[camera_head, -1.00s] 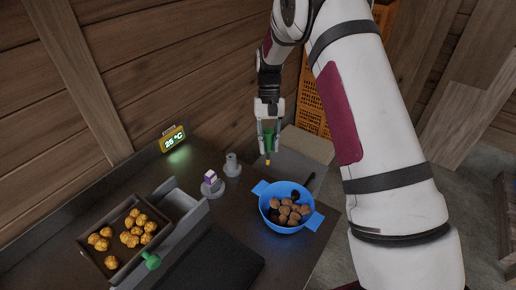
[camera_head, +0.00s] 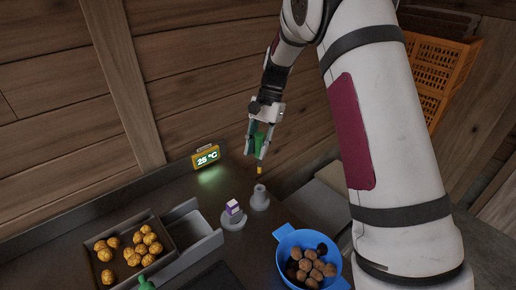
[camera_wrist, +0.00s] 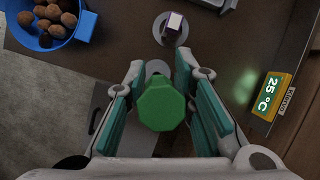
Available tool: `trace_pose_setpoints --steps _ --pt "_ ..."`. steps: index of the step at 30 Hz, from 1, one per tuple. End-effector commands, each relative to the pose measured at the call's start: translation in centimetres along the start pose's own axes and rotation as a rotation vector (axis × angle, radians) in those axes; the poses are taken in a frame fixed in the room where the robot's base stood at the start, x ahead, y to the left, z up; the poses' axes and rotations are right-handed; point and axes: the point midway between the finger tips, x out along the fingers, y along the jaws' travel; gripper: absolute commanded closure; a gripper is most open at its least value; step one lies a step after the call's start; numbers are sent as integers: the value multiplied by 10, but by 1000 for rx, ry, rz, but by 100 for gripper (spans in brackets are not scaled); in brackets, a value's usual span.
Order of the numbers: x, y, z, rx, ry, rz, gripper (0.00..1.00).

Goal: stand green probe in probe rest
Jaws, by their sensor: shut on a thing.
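The green probe (camera_head: 260,143) is upright, slightly tilted, in my gripper (camera_head: 259,148), its yellow tip pointing down. In the wrist view its green octagonal top (camera_wrist: 162,107) sits between the two fingers. My gripper is shut on it. The probe tip is above and close to a grey cylindrical rest (camera_head: 260,198) on a round base; I see a gap between them in the head view. In the wrist view the probe top hides most of the rest. A similar grey round base (camera_head: 233,222) beside it carries a small purple and white block (camera_head: 233,208).
A blue pot (camera_head: 282,262) of brown chestnuts stands at the front right. A dark tray (camera_head: 166,262) of yellow chestnuts and a grey open bin (camera_head: 215,238) are at left. A yellow display (camera_head: 207,158) reading 25 °C stands at the back. Orange crates (camera_head: 436,75) are beyond.

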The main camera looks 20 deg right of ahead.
Motion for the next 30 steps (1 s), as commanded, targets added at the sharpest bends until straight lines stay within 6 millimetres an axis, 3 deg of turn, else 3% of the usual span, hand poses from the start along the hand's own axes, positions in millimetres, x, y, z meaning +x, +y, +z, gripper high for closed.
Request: trace_pose_setpoints --steps 5,21,30 --pt "4 0 -2 -1 -1 1 100" --pt "44 1 -19 -2 -1 1 100" --pt "54 2 -22 -2 -1 0 100"
